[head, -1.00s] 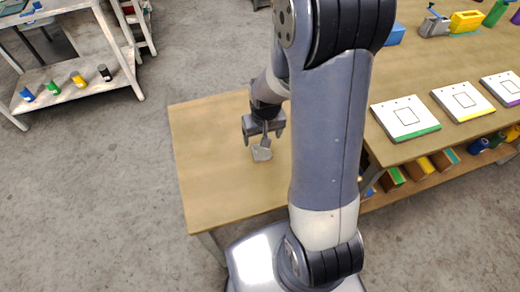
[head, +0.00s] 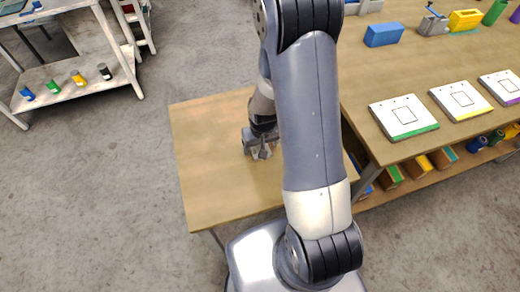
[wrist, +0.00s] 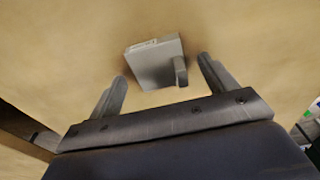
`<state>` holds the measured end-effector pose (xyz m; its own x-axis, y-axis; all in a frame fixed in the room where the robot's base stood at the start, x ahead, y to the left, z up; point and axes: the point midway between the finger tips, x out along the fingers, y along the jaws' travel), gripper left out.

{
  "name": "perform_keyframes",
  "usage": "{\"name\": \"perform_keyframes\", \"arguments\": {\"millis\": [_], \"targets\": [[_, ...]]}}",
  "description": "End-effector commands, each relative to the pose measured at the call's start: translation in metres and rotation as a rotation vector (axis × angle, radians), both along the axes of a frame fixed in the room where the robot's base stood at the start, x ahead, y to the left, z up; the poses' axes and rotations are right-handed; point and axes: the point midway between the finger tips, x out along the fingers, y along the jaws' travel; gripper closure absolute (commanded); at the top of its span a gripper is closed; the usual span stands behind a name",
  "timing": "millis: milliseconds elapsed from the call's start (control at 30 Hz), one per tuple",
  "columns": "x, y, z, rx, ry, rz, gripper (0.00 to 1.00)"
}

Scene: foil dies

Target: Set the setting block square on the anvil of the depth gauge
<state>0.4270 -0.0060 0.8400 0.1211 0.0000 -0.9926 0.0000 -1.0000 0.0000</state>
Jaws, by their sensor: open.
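A small light-grey block with a raised tab (wrist: 155,66) lies on the tan side table in the wrist view; I take it for the setting block. My gripper (head: 261,152) is low over that table in the head view and largely hides the block there. In the wrist view my gripper (wrist: 161,70) is open, its two fingers apart, with the block beyond and between the tips. I cannot tell whether they touch it. A grey device with a blue part (head: 433,24), perhaps the depth gauge, stands at the back of the right-hand table.
The side table (head: 205,170) is otherwise clear. The long table (head: 375,80) holds a blue block (head: 384,35), a yellow bin (head: 466,20) and several white plates with outlined squares (head: 403,117). A shelf rack (head: 65,80) stands at the back left.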

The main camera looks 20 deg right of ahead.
Motion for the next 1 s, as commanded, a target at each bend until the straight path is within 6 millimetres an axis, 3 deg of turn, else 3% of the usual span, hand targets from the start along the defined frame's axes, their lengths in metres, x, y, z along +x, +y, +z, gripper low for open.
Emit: {"name": "perform_keyframes", "arguments": {"millis": [67, 833, 1000], "targets": [[0.0, 0.0, 0.0001, 0.0, 0.0, 0.0, 0.2], [0.0001, 0.0, 0.0006, 0.0, 0.0, 0.0, 0.83], [0.0001, 0.0, 0.0007, 0.0, -0.001, 0.0, 0.84]]}}
